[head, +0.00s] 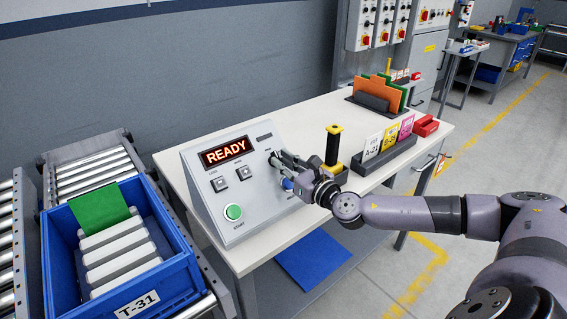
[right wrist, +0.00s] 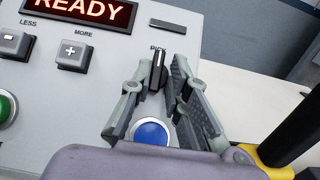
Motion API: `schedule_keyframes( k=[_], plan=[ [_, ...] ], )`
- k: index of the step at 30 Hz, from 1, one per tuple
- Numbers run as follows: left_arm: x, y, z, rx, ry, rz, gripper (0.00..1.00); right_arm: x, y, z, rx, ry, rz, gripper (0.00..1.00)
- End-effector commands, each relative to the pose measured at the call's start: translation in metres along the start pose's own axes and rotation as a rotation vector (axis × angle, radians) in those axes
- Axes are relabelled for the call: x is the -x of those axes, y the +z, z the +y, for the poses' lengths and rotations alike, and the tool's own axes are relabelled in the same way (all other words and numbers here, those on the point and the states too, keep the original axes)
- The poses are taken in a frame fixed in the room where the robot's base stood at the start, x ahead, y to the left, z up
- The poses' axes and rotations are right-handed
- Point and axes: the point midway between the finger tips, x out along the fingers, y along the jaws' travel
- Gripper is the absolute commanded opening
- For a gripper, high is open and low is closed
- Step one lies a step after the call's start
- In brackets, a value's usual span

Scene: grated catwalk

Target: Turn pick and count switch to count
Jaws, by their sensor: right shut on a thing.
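The sloped grey control panel (head: 205,170) stands on the white table, and its red display reads READY. The pick and count switch (right wrist: 157,72) is a dark knob with a pale line, pointing up toward the partly covered PICK label (right wrist: 158,48) in the right wrist view. My right gripper (right wrist: 163,75) is shut on the knob, one finger on each side. In the head view my right gripper (head: 276,158) reaches in from the right and hides the knob. The count label cannot be seen. My left gripper is not in view.
A blue button (right wrist: 151,132) sits just below the knob. The less (head: 219,184) and more (head: 245,173) buttons and a green button (head: 233,212) lie to the left. A yellow-and-black upright tool (head: 333,146) and a card holder (head: 378,158) stand close right of my gripper.

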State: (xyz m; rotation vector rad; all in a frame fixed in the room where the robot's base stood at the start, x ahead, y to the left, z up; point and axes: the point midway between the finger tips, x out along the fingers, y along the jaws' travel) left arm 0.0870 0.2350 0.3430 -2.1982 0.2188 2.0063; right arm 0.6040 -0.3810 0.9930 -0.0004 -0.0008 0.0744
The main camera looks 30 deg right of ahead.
Motion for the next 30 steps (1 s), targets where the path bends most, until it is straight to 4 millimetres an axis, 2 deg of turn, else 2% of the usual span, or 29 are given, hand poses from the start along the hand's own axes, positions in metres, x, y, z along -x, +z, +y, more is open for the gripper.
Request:
schedule_keyframes(
  k=[5,11,30],
  plan=[
    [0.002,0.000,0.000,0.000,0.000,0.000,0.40,0.001,-0.001,0.004,-0.009,0.005,0.003,0.00],
    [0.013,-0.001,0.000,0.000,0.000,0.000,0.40,0.001,0.001,0.007,-0.050,-0.029,0.005,0.00],
    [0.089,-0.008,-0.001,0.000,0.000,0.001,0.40,-0.002,0.008,0.016,-0.433,-0.408,0.005,0.00]
  ],
)
